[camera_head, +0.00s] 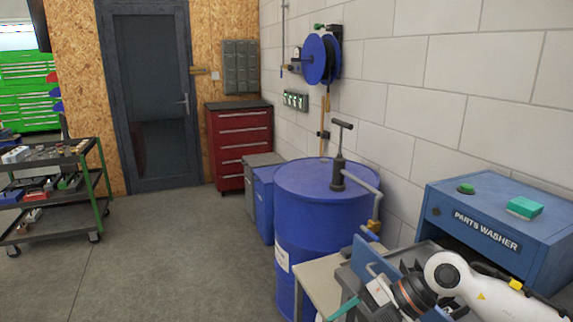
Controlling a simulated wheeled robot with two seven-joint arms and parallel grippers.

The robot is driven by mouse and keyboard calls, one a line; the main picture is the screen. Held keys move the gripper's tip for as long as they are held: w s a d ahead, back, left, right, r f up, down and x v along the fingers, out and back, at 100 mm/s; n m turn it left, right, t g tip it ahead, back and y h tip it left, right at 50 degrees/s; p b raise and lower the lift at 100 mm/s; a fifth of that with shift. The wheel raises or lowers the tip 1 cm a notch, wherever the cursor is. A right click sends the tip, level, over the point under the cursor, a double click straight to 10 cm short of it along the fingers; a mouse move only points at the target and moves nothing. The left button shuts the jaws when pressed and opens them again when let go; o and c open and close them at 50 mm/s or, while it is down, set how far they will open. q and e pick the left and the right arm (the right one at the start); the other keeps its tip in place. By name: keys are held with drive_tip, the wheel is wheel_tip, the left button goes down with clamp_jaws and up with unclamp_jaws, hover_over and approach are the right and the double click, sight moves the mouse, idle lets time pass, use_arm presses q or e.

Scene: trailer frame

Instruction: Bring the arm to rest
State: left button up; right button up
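My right arm (470,277), white with a dark and orange wrist, comes in from the lower right corner. It is bent in front of the blue parts washer (470,205). My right gripper (376,293) is at the end of this wrist, low in the picture near a grey bench. Its fingers are small and mixed with the clutter behind, so I cannot tell whether it is open or shut. My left arm and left gripper are not in view.
A blue drum (320,225) with a hand pump (338,170) stands left of the parts washer. A red drawer cabinet (240,148) and a grey door (150,100) are at the back. A tool cart (50,215) stands left. The middle floor is clear.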

drive_tip(key=s+a+r+m+t+y, duration=0.1)
drive_tip(key=a+r+m+t+y, duration=0.5)
drive_tip(key=a+r+t+y, duration=0.4)
drive_tip(key=w+d+f+m+t+h, duration=0.3)
drive_tip(key=d+m+t+h, duration=0.6)
drive_tip(key=m, duration=0.4)
drive_tip(key=s+d+f+m+g+h, duration=0.25)
drive_tip(key=d+f+h, duration=0.2)
drive_tip(key=f, duration=0.25)
drive_tip(key=s+d+f+m+g+h, duration=0.1)
drive_tip(key=d+f+m+g+h, duration=0.1)
drive_tip(key=d+f+m+h, duration=0.25)
drive_tip(key=s+f+g, duration=1.1)
drive_tip(key=s+f, duration=0.6)
drive_tip(key=s, duration=0.3)
wheel_tip(320, 180, down, 25)
drive_tip(key=s+g, duration=0.2)
drive_tip(key=s+d+f, duration=0.2)
drive_tip(key=s+f, duration=0.5)
drive_tip(key=s, duration=0.1)
drive_tip(key=s+d+f+h, duration=0.1)
drive_tip(key=s+f, duration=0.7)
drive_tip(key=shift+d+f+n+g, duration=0.3)
drive_tip(key=shift+d+g, duration=0.05)
